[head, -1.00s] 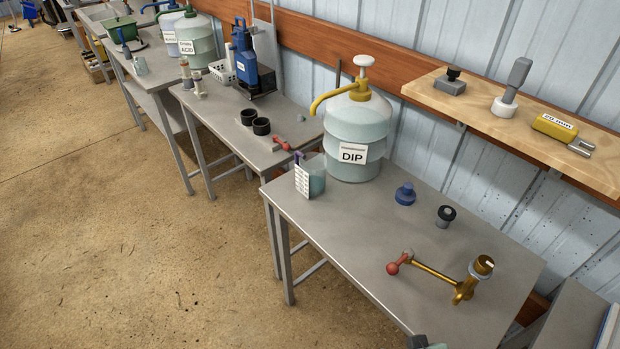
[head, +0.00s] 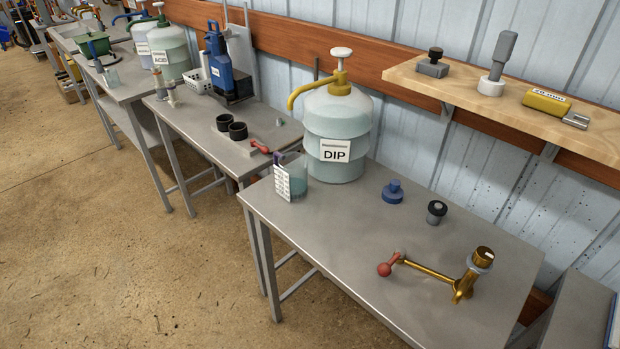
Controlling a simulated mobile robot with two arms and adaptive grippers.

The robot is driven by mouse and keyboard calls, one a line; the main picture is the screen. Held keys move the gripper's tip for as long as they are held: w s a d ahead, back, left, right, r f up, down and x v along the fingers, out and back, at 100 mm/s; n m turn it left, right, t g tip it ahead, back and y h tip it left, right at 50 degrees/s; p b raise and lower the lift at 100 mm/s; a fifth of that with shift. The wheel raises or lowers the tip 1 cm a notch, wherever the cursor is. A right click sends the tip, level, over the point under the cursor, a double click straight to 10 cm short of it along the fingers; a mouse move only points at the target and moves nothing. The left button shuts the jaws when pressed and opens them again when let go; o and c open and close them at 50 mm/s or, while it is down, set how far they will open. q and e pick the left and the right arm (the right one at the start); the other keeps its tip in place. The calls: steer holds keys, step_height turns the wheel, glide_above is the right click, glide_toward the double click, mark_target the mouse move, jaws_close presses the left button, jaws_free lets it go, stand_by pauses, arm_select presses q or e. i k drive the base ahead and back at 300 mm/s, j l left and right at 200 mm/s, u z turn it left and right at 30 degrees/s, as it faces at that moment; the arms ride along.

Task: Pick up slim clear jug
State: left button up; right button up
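A clear jug (head: 295,176) with bluish liquid stands upright on the near metal table (head: 350,240), at its far left corner. A white printed card covers part of its front, and a dark purple piece shows at its rim. A second small clear vessel (head: 112,78) stands on a table farther left. I cannot tell from its size whether it is the slimmer one. Neither of my grippers is in view.
A large DIP container (head: 337,120) with a yellow pump stands just right of the near jug. A blue cap (head: 393,191), a black-topped piece (head: 437,212) and a brass lever with red knob (head: 430,273) lie rightward. The table's front left is clear.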

mark_target(291, 172)
steer(key=i+j+z, duration=0.1)
steer(key=z, duration=0.25)
steer(key=i+j+z, duration=0.1)
steer(key=j+z, duration=0.55)
steer(key=i+l, duration=0.05)
